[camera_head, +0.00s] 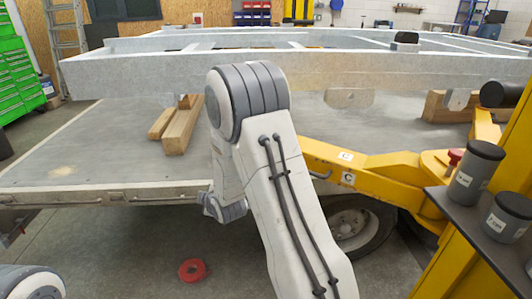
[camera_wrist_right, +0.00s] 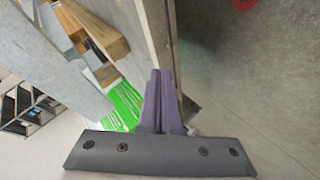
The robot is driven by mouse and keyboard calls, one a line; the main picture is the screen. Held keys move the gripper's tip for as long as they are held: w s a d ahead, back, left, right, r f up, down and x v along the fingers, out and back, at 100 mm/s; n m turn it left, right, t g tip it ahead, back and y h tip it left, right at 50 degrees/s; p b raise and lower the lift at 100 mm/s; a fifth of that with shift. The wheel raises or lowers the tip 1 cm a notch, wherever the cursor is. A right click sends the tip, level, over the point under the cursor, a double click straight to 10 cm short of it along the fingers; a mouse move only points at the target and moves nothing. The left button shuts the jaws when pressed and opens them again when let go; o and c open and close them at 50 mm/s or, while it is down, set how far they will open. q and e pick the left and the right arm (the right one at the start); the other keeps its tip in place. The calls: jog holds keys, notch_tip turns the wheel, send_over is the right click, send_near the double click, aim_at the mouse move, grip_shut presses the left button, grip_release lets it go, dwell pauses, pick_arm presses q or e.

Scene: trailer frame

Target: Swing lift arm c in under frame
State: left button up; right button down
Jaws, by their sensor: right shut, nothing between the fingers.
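The yellow lift arm c (camera_head: 385,172), with "C" labels on it, reaches left from the yellow post (camera_head: 475,225) at the right. Its left end passes behind my right arm, so its tip is hidden. The galvanised trailer frame (camera_head: 140,75) lies across the view above and beyond the lift arm. My right gripper (camera_wrist_right: 160,80) is shut and empty in the right wrist view, beside the edge of the grey bed (camera_wrist_right: 155,35). I see no contact with lift arm c. My left gripper is out of view.
The flat bed (camera_head: 75,160) carries wooden blocks (camera_head: 183,128) under the frame. A wheel (camera_head: 355,225) sits below the bed. Dark cylinders (camera_head: 478,165) stand on a shelf at the right. A red disc (camera_head: 193,271) lies on the otherwise clear floor at front left.

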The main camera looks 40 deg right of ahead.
jog(key=s+d+n+t+h+p, duration=0.1)
jog(key=s+d+t+h, duration=0.15)
jog(key=d, duration=0.85)
jog(key=s+d+n+t+h+p, duration=0.15)
jog(key=d+h, duration=0.25)
jog(key=d, duration=0.7)
jog(key=s+d+r+x, duration=0.1)
jog(key=d+x, duration=0.1)
jog(key=x, duration=1)
jog(key=shift+w+d+f+t, duration=0.3)
jog(key=shift+d+f+t, duration=0.1)
